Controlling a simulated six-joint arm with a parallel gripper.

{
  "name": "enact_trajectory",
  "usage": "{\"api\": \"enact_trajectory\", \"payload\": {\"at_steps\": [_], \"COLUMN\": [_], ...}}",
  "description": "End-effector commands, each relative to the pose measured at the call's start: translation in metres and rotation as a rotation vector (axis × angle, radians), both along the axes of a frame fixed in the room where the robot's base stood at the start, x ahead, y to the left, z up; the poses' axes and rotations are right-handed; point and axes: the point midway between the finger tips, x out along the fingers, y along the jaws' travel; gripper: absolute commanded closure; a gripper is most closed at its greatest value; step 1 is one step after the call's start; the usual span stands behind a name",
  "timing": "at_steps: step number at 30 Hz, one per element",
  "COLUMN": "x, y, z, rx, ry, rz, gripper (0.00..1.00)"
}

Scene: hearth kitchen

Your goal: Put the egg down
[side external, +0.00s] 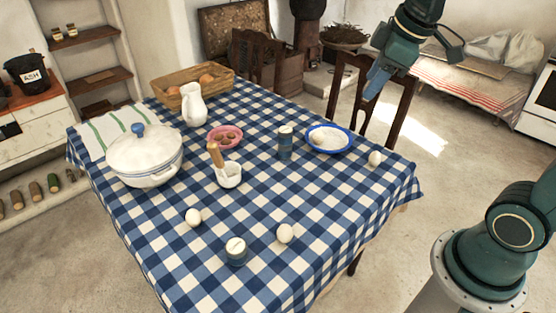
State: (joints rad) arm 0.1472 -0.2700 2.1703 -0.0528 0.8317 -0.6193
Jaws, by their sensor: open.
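My gripper (375,86) is open, raised above the table's far right side, up and apart from the right-hand egg. No egg shows in it. Its fingers overlap from this angle.
A blue-rimmed plate (347,144), pink bowl (238,143), mortar with pestle (229,179), white jug (194,107), lidded pot (172,172) and basket (160,93) stand on the table (330,220). A chair (398,121) stands behind it. The cloth's right front is clear.

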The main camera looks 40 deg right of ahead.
Motion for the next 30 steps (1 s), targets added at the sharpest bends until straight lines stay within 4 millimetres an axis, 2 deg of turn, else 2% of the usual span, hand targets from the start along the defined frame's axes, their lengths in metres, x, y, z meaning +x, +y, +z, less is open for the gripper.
{"api": "enact_trajectory", "payload": {"at_steps": [1, 9, 15, 21, 30], "x": [-0.013, -0.076, -0.114, -0.132, -0.135], "y": [0.005, 0.025, 0.033, 0.036, 0.036], "z": [0.002, -0.001, -0.011, -0.018, -0.020], "rx": [0.016, 0.124, 0.199, 0.242, 0.249], "ry": [-0.012, -0.053, -0.076, -0.086, -0.086], "rz": [-0.033, -0.243, -0.377, -0.450, -0.463], "gripper": [0.55, 0.55, 0.55, 0.55, 0.55]}}
